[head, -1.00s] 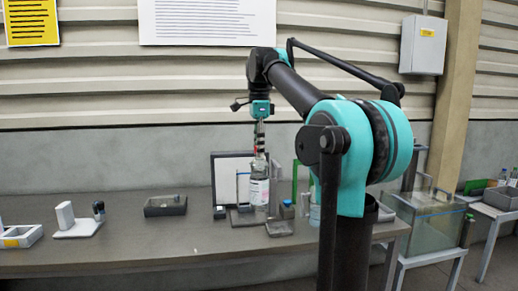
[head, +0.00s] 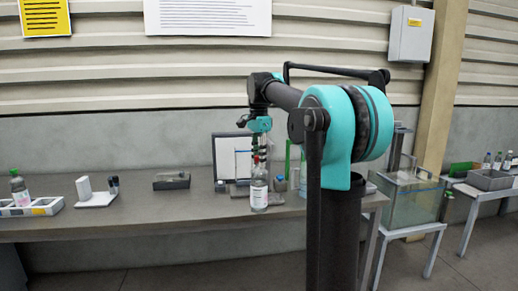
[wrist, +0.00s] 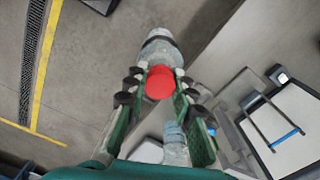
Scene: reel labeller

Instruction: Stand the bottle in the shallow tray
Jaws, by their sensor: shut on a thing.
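My gripper (wrist: 158,88) is shut on a clear bottle with a red cap (wrist: 160,82), its fingers either side of the cap and neck. In the head view the bottle (head: 259,193) hangs about upright with a white label, near the table's front edge and in front of the labelling gear. In the wrist view floor shows beside it. A dark grey low tray (head: 158,186) lies on the table to the left, with a small block at it. Another grey tray (head: 490,181) is on the side table at far right. I cannot tell which is the task's tray.
A white tray (head: 42,208) with a bottle (head: 19,188) is at the table's left end. A white stand (head: 97,199) with dark vials is beside it. A framed panel (head: 224,150) stands behind the held bottle. A glass tank (head: 411,201) is on the right. Bare tabletop (head: 140,215) lies left of the bottle.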

